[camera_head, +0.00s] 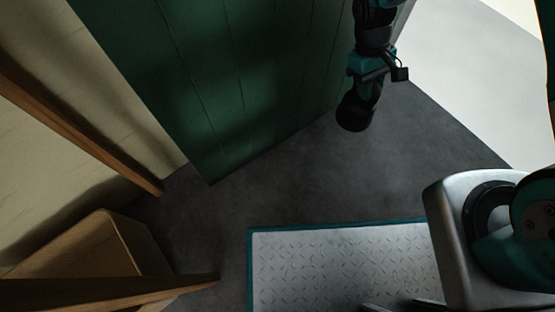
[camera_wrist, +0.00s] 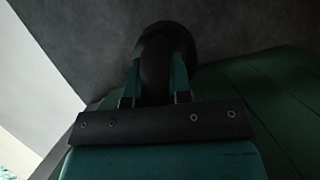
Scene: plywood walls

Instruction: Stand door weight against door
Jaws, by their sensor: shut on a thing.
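The door (camera_head: 240,80) is a green plank panel in the upper middle of the head view; it also shows at the right of the wrist view (camera_wrist: 285,95). My gripper (camera_head: 366,90) is to the right of the door in the head view. It is shut on the dark, rounded door weight (camera_head: 354,114). In the wrist view the weight (camera_wrist: 165,48) sits between the two teal fingers, which hide part of it. The weight shows against the grey floor; I cannot tell whether it touches the floor. A gap shows between weight and door in the head view.
A woven box (camera_head: 85,250) and wooden beams (camera_head: 75,125) stand at the left by the pale wall. Bare dark floor (camera_head: 300,180) lies below the door. A pale bright floor (camera_head: 465,80) lies at the upper right.

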